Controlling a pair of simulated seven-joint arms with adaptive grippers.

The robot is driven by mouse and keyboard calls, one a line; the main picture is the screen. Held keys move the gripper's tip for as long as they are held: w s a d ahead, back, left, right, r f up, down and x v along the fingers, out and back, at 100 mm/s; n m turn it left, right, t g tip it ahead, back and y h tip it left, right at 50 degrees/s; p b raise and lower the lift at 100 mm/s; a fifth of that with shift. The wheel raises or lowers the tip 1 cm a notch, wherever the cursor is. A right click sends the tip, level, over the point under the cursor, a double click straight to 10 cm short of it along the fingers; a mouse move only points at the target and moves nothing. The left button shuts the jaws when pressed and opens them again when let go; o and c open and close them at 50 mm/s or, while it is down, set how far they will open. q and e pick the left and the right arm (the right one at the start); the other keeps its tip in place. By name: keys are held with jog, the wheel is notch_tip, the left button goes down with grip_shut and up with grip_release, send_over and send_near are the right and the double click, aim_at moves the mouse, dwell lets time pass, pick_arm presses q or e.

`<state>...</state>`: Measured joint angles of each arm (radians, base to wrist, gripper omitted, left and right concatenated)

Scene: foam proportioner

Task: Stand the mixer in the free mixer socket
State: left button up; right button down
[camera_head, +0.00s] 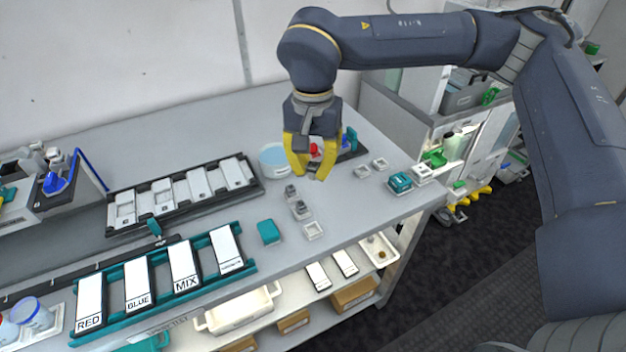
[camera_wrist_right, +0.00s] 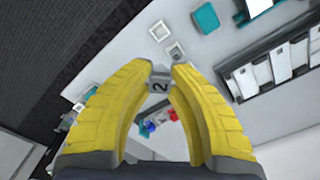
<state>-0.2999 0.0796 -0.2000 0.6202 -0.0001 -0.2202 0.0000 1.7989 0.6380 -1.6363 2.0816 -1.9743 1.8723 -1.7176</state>
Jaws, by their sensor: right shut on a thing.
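My right gripper (camera_head: 312,172) has yellow fingers and hangs above the bench near its far right part. In the right wrist view its fingertips (camera_wrist_right: 160,77) are shut on a small grey block marked 2 (camera_wrist_right: 159,86), which I take to be the mixer. The fingers mostly hide it in the head view. A small white square socket (camera_head: 313,230) looks empty on the bench, nearer than the gripper. More white square sockets (camera_head: 362,171) lie right of the gripper. My left gripper is not in view.
A round whitish-blue tub (camera_head: 273,160) stands close left of the gripper. A teal block (camera_head: 269,232) lies left of the empty-looking socket. A teal rack (camera_head: 190,295) holds panels labelled RED, BLUE and MIX. A teal part (camera_head: 399,182) sits near the right bench edge.

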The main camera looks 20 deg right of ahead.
jog(key=shift+s+r, duration=0.1)
jog(key=shift+r, duration=0.05)
jog(key=f+n, duration=0.1)
jog(key=f, duration=0.2)
jog(key=f+n, duration=0.2)
jog(key=f, duration=0.2)
jog(key=s+f+n, duration=0.1)
jog(key=f, duration=0.3)
jog(key=shift+s+d+f+n, duration=0.1)
jog(key=shift+d+f+n, duration=0.1)
jog(key=shift+d+n, duration=0.2)
jog(key=shift+w+a+f+n, duration=0.1)
jog(key=shift+w+f+n, duration=0.15)
jog(key=shift+n, duration=0.3)
jog(key=shift+w+a+f+n, duration=0.1)
jog(key=shift+f+n, duration=0.15)
jog(key=shift+n, duration=0.3)
jog(key=shift+w+a+f+n, duration=0.1)
jog(key=shift+w+a+n, duration=0.15)
jog(key=shift+n, duration=0.65)
send_over(313, 232)
jog(key=shift+f, duration=2.15)
jog(key=shift+f, duration=0.2)
jog(key=shift+f, duration=0.75)
